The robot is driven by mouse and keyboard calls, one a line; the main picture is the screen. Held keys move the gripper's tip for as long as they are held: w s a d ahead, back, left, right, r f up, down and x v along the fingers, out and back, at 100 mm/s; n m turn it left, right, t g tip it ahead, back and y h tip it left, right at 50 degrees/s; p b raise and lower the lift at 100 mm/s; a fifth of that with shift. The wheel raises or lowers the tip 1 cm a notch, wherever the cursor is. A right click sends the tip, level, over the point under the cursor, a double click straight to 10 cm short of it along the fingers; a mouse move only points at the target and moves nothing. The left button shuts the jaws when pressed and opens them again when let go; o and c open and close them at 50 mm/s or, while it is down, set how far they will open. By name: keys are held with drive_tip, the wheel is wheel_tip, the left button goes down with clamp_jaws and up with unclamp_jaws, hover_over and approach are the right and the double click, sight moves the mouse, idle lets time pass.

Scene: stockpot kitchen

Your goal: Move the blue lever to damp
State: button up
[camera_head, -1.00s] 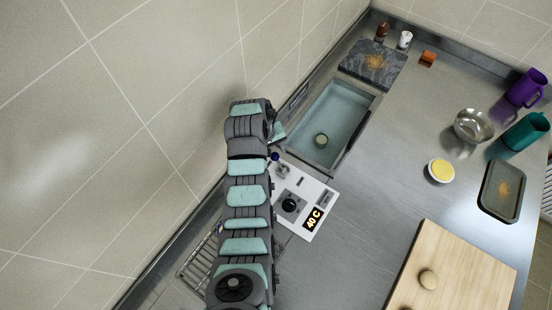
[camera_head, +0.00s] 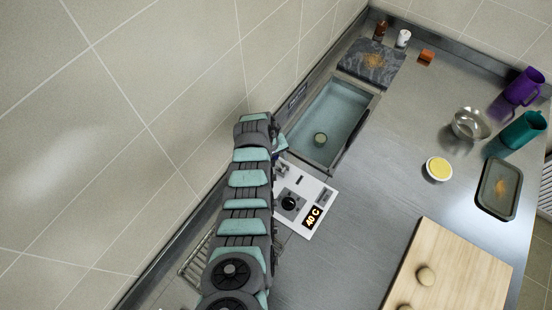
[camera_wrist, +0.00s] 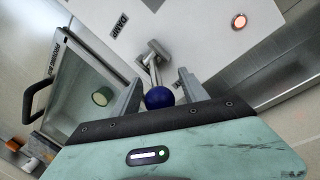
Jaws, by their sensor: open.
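The blue lever shows in the wrist view as a round blue knob (camera_wrist: 159,98) on a metal stem that runs up to the white panel. My gripper (camera_wrist: 160,77) is open, with one finger on each side of the knob and stem. I see no grip on it. A "DAMP" label (camera_wrist: 120,25) is on the panel, up and left of the lever's base. In the head view, the white control panel (camera_head: 316,192) sits right of my arm. My gripper there is mostly hidden behind the arm, near the panel's top left, and the lever is hard to make out.
The panel carries a black dial (camera_head: 289,203) and a "40 C" display (camera_head: 312,217). The tiled wall is close on the left. Open steel counter lies right of the panel.

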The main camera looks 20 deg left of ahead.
clamp_jaws()
idle(0.5)
idle(0.9)
